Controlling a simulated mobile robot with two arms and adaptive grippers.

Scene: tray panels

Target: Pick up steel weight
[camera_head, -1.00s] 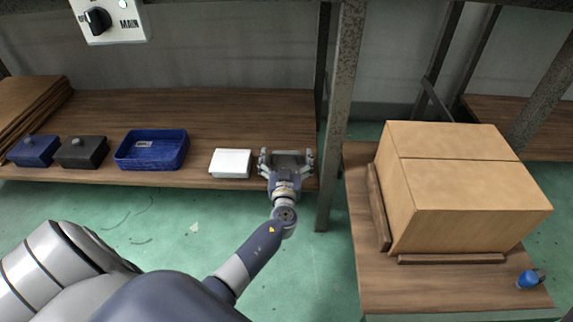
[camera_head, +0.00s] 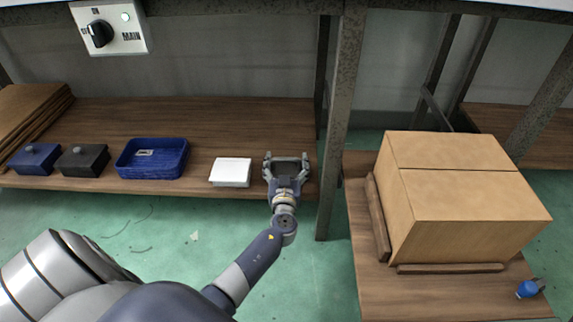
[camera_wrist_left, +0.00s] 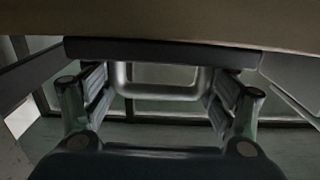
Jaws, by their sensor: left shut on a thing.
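My left gripper (camera_head: 287,160) is over the right end of the wooden shelf, to the right of a white box. It is shut on a grey metal piece, which I take to be the steel weight. In the left wrist view the steel weight (camera_wrist_left: 123,84) shows as a rounded, shiny metal rim between the two ribbed finger pads of the gripper (camera_wrist_left: 160,85). In the head view the fingers and wrist hide most of it, and I cannot tell how far it is above the shelf. My right gripper is not in view.
The shelf (camera_head: 230,115) also holds the white box (camera_head: 231,172), a blue tray (camera_head: 152,160), a dark knobbed block (camera_head: 83,160) and a blue one (camera_head: 35,158). A metal post (camera_head: 338,130) stands right of the gripper. A large cardboard box (camera_head: 465,205) sits beyond it.

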